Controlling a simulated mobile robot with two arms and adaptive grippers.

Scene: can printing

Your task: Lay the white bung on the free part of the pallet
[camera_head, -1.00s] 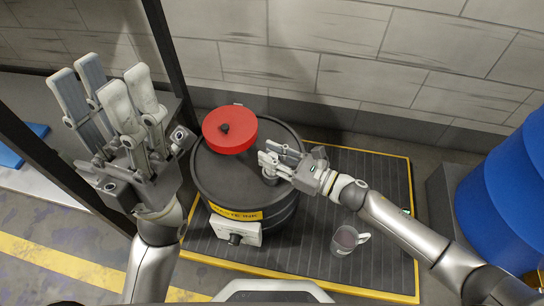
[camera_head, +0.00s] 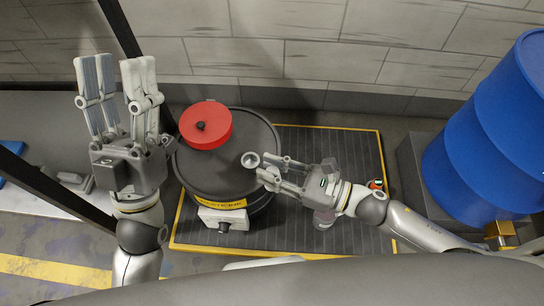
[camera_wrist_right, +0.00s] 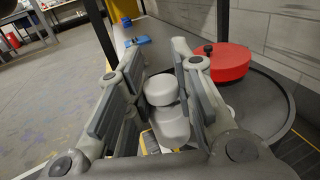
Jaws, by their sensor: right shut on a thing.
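My right gripper (camera_head: 258,168) is shut on the white bung (camera_head: 250,160), a small pale round piece at its fingertips. The gripper is over the right part of the black drum's (camera_head: 232,178) top. In the right wrist view the bung (camera_wrist_right: 160,90) sits between the two fingers (camera_wrist_right: 158,85). I cannot tell its exact height above the lid. The pallet (camera_head: 345,150) is a dark ribbed platform with yellow edges under the drum, bare to the drum's right. My left gripper (camera_head: 117,80) is open and empty, raised left of the drum.
A red disc with a black knob (camera_head: 205,124) lies on the drum's left part. A blue barrel (camera_head: 490,130) stands at the right. My right arm covers part of the pallet. A small red and green item (camera_head: 376,185) shows beside the arm. A dark post rises left of the drum.

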